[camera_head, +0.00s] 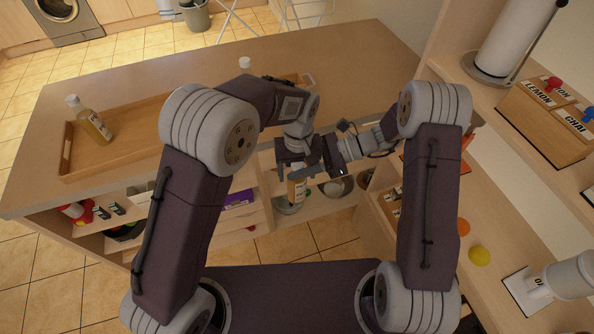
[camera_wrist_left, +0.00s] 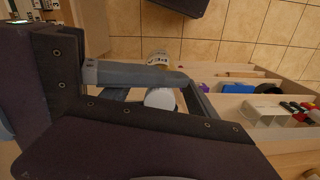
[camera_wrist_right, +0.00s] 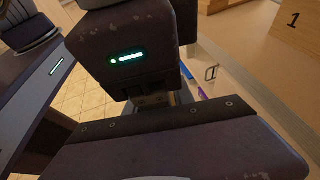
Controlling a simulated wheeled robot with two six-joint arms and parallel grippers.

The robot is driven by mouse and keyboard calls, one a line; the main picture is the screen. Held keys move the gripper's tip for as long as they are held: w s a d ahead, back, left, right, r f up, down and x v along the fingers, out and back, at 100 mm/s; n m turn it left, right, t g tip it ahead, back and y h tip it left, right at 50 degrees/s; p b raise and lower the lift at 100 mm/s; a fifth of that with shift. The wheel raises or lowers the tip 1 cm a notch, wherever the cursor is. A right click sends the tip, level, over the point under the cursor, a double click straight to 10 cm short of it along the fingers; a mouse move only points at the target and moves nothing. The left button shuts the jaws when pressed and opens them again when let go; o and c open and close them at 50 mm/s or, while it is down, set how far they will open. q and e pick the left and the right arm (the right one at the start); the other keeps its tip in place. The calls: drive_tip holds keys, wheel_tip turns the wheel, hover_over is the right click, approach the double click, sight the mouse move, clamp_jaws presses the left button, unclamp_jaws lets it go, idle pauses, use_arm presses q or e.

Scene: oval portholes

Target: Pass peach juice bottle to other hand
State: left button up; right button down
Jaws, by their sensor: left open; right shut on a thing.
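A bottle with an amber body and a pale label (camera_head: 297,190) hangs upright where my two grippers meet in the head view, in front of the counter. In the left wrist view the round white cap (camera_wrist_left: 160,98) shows between the left fingers. In the right wrist view my gripper bodies hide most of the bottle.
A similar bottle (camera_head: 90,120) stands in a wooden tray (camera_head: 66,150) on the counter at left. Another white cap (camera_head: 245,63) shows behind my left arm. Shelves with small goods (camera_head: 240,197) lie below the counter. At right are a paper roll (camera_head: 517,38) and labelled wooden boxes (camera_head: 540,110).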

use_arm(q)
clamp_jaws()
use_arm(e)
drive_tip(key=c, duration=1)
unclamp_jaws()
